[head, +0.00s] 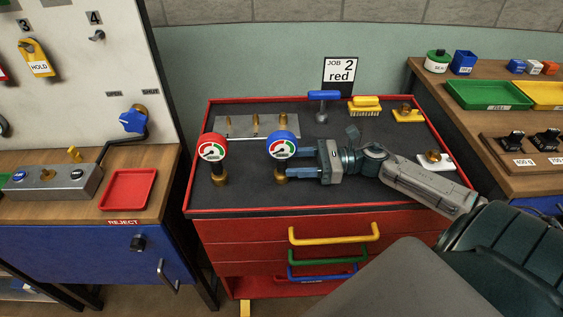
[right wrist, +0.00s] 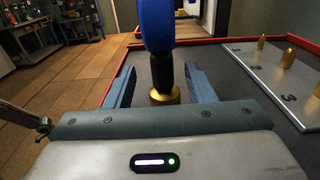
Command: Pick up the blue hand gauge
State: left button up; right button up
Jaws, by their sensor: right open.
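The blue hand gauge (head: 283,145) stands upright on the dark top of the red cart (head: 330,204), toward its front middle. It has a blue rim, a red-and-green dial and a brass base. My right gripper (head: 289,164) reaches in from the right, level with its stem below the dial. In the right wrist view the gauge's dark stem (right wrist: 162,72) stands between the open fingers, with a gap visible on both sides. The upper part of the gauge is cut off there. My left gripper is not in view.
A red hand gauge (head: 212,148) stands left of the blue one. A grey plate with brass fittings (head: 256,125) lies behind. A blue-handled tool (head: 323,97), a yellow brush (head: 364,105) and a white-based fitting (head: 435,160) are also on the cart.

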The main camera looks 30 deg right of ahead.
aim_at(279, 159)
jog(key=shift+w+a+r, duration=0.1)
jog(key=shift+w+a, duration=0.15)
jog(key=p+x, duration=0.1)
jog(key=x, duration=0.2)
jog(key=shift+w+a+r+p, duration=0.2)
jog(key=shift+w+r+p, duration=0.05)
jog(key=shift+r+p, duration=0.15)
jog(key=shift+w+a+f, duration=0.15)
jog(key=shift+w+a, duration=0.15)
jog(key=shift+a, duration=0.25)
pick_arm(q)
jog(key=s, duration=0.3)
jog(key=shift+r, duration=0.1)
pick_arm(e)
grip_shut()
